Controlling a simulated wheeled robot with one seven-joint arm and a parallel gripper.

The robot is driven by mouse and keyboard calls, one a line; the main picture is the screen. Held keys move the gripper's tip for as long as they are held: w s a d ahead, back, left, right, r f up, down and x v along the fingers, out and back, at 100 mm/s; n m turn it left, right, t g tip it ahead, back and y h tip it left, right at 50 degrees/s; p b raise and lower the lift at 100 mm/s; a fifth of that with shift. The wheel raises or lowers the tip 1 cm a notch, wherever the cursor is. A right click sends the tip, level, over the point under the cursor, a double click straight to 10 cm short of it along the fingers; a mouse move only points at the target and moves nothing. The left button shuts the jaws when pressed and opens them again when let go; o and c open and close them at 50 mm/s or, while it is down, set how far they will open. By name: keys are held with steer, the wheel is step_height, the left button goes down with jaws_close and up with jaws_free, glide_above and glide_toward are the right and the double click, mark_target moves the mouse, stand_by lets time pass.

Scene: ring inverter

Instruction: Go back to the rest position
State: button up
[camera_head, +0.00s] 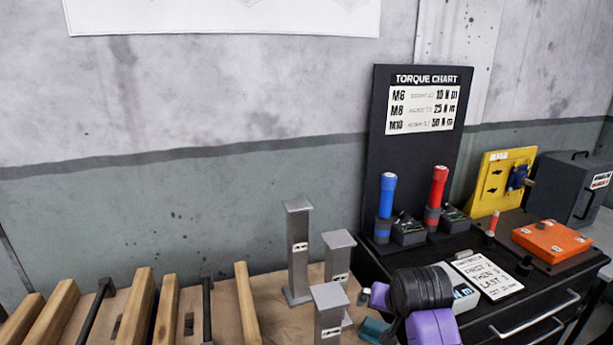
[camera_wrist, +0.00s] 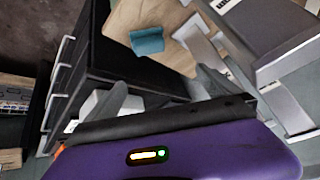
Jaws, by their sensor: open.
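My gripper (camera_wrist: 162,82) shows in the wrist view with its two grey fingers spread apart and nothing between them. It hangs above the black cabinet's edge, near the wooden bench top. In the head view my purple and black arm parts show at the lower right, in front of the black cabinet (camera_head: 480,327); the fingers cannot be made out there. Three grey metal posts stand upright on the bench: a tall one (camera_head: 298,250), one behind at right (camera_head: 338,258) and one in front (camera_head: 330,312).
A teal block (camera_wrist: 147,41) lies on the wooden bench top (camera_wrist: 180,18). Wooden bars (camera_head: 168,305) and black rods lie at left. The cabinet top holds a blue tool (camera_head: 387,195), a red tool (camera_head: 437,188), a white card (camera_head: 487,275) and an orange box (camera_head: 553,241). A torque board (camera_head: 378,130) stands behind.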

steer(key=s+r+n+t, duration=0.1)
steer(key=s+t, duration=0.3)
steer(key=s, duration=2.1)
steer(key=s+d+r+n+t, duration=0.1)
steer(key=s+r+n+t, duration=0.1)
steer(key=s, duration=2.4)
steer(key=shift+d+n+t, duration=0.25)
steer(key=shift+n+t, duration=0.05)
steer(key=shift+t, duration=0.6)
